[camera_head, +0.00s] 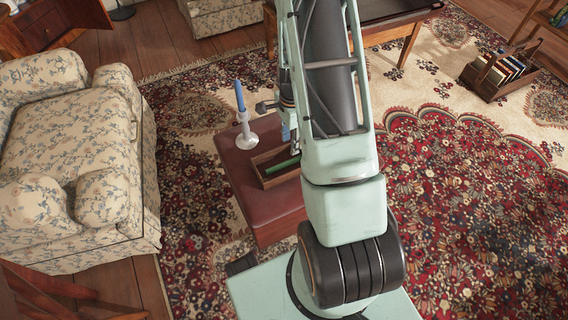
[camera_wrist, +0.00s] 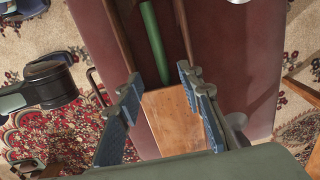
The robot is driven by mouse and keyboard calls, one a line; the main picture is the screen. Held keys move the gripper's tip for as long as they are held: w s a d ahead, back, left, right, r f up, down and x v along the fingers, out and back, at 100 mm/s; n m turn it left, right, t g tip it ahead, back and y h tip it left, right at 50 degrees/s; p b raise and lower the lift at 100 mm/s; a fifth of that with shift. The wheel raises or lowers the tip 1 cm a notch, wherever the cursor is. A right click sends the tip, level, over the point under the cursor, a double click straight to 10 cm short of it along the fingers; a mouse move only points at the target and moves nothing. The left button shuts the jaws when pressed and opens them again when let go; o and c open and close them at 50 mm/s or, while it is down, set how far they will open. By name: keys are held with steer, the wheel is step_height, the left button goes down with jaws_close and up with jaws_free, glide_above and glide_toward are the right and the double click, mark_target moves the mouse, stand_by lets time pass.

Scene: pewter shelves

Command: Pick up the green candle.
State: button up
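The green candle (camera_wrist: 153,42) lies lengthwise in a narrow wooden box (camera_wrist: 172,120) in the wrist view. It also shows in the head view (camera_head: 283,165), partly hidden by my arm. The box (camera_head: 259,171) rests on a red-brown table (camera_head: 232,160). My gripper (camera_wrist: 159,75) is open and empty, its two blue fingers apart. In the wrist view the fingers appear over the bare end of the box, with the candle's near end just past the fingertips. Their height above the box is hard to tell. In the head view my arm hides most of the gripper.
A blue candle (camera_head: 239,96) stands upright in a white holder (camera_head: 246,136) on the table, close to the box and my gripper. A floral armchair (camera_head: 75,125) is at left.

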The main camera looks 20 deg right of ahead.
mark_target(289, 161)
step_height(289, 161, down, 10)
steer(key=b, duration=0.3)
steer(key=shift+a+b, duration=0.1)
steer(key=shift+b, duration=0.2)
jaws_close()
